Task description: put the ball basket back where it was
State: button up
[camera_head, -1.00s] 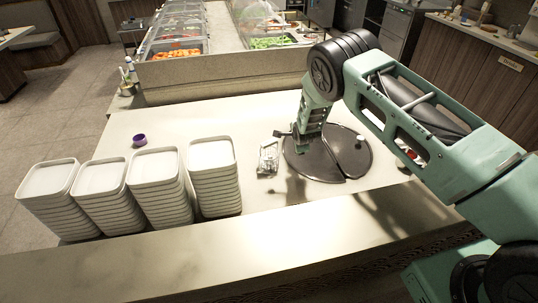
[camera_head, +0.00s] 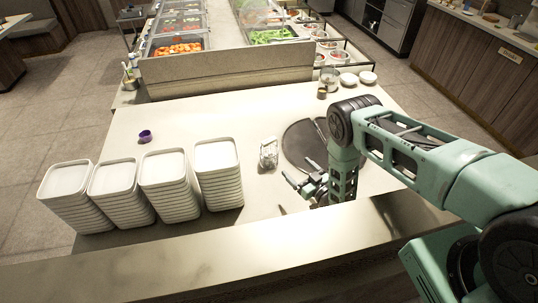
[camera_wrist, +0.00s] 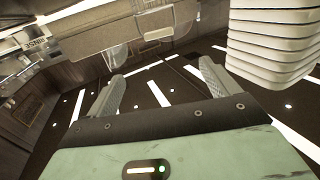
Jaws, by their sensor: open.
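A small clear or wire-like basket (camera_head: 268,153), which looks like the ball basket, stands on the pale counter just left of the dark round plate (camera_head: 298,146). Its contents are too small to tell. My gripper (camera_head: 297,187) is low over the counter, nearer the front than the basket and apart from it. In the wrist view my gripper (camera_wrist: 160,87) has its two fingers spread wide with nothing between them. My arm hides the right part of the dark plate.
Several tall stacks of white trays (camera_head: 166,170) stand on the left of the counter; one stack (camera_wrist: 275,42) shows in the wrist view. A purple cup (camera_head: 145,136) stands behind them. A raised ledge (camera_head: 240,245) runs along the front. Food bins (camera_head: 180,48) are at the back.

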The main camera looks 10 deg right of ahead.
jog(key=b, duration=0.3)
send_near(271, 142)
jog(key=x, duration=0.4)
jog(key=b+x, duration=0.3)
jog(key=x, duration=0.2)
jog(key=shift+a+f, duration=0.1)
jog(key=shift+f, duration=0.05)
jog(key=shift+w+a, duration=0.1)
jog(key=shift+w, duration=0.15)
jog(key=c, duration=1.8)
jog(key=shift+o, duration=0.2)
jog(key=shift+r, duration=0.3)
